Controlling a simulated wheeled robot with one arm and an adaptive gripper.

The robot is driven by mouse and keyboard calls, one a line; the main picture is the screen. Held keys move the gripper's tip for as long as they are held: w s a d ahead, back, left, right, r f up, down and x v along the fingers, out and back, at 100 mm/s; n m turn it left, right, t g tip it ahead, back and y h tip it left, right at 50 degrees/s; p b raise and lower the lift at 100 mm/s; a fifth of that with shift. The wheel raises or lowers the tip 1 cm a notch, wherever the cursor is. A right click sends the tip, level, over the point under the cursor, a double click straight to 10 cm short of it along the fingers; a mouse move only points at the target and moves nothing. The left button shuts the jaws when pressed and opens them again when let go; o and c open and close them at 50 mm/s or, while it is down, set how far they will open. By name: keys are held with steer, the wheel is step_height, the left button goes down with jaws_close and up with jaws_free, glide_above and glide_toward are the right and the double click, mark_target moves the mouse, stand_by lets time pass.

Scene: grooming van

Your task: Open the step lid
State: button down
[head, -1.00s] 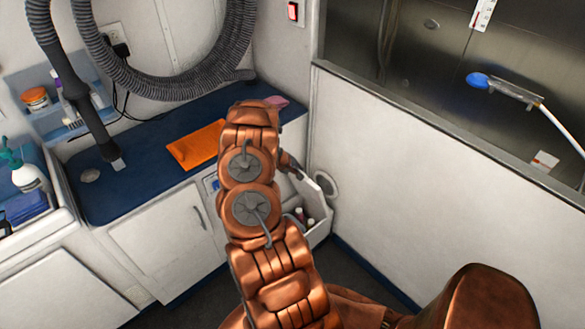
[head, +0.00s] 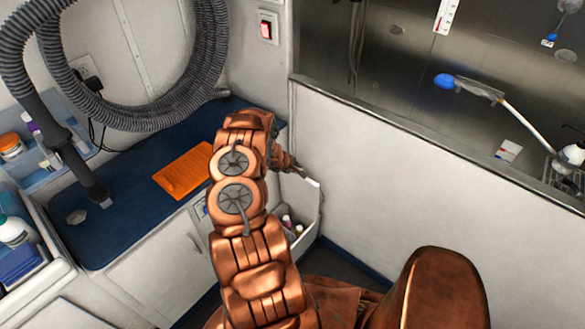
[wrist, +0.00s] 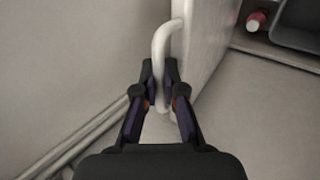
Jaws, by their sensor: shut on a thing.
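In the wrist view, my gripper (wrist: 161,85) is shut on a white bar handle (wrist: 161,42). The handle is fixed to a white panel (wrist: 206,45), seen nearly edge-on. In the head view this panel (head: 307,203) stands open at the right end of the counter cabinet, beside the half wall. My gripper (head: 292,168) is at its upper edge there, partly hidden by my arm. Bottles (head: 288,222) show in the opening beside the panel. Which part is the step lid, I cannot tell for sure.
A red-capped bottle (wrist: 256,20) and a dark grey bin (wrist: 298,25) are right of the panel in the wrist view. The white half wall (head: 400,180) is close on the right. Some floor is clear.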

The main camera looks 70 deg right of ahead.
steer(key=shift+w+d+r, duration=0.15)
steer(key=shift+w, duration=0.2)
steer(key=c, duration=1.5)
jaws_free()
steer(key=shift+c, duration=0.2)
steer(key=o, duration=0.3)
steer(key=shift+s, duration=0.35)
steer(key=v, duration=1.2)
